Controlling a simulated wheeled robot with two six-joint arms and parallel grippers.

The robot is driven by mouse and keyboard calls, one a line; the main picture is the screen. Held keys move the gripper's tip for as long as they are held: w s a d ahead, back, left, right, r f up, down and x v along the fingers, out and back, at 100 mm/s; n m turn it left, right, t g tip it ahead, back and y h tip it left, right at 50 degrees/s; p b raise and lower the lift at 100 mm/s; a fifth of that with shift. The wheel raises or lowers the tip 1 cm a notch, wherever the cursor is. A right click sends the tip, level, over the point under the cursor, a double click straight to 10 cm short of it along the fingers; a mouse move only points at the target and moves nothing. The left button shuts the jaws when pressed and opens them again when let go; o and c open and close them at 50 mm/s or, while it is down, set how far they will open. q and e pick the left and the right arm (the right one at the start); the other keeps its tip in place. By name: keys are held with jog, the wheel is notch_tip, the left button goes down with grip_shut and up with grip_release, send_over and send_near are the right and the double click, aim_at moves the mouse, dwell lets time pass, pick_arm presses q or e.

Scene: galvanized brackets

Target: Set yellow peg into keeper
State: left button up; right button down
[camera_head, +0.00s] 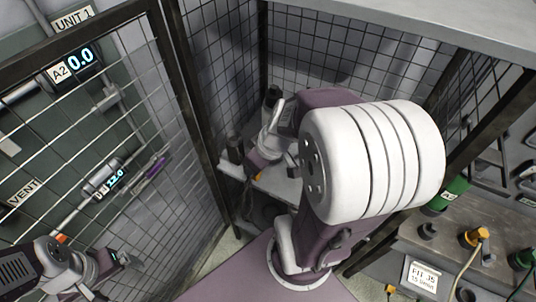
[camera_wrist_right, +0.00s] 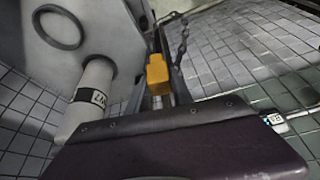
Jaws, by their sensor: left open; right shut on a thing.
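The yellow peg (camera_wrist_right: 157,74) shows in the right wrist view as a small yellow block, with my right gripper (camera_wrist_right: 163,97) shut on it. In the head view a small yellow bit (camera_head: 258,177) shows below my right wrist, beyond my large white arm joint. A dark chain (camera_wrist_right: 182,42) hangs close behind the peg; I cannot tell whether it is attached. My left gripper (camera_head: 114,277) is open at the lower left of the head view, in front of the mesh panel, and looks empty. I cannot make out the keeper for certain.
A mesh door (camera_head: 130,130) fills the left, with lit displays behind it. A low grey shelf (camera_head: 285,190) is beneath my right wrist. A bench (camera_head: 410,238) with several connectors is at right. A white pipe (camera_wrist_right: 88,98) stands left of the peg.

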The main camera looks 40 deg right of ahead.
jog(key=w+a+f+m, duration=0.2)
jog(key=w+a+f, duration=0.3)
jog(key=w, duration=0.5)
jog(key=shift+a+f+h, duration=0.15)
jog(key=shift+a+h, duration=0.25)
jog(key=shift+a, duration=0.25)
jog(key=shift+m, duration=0.3)
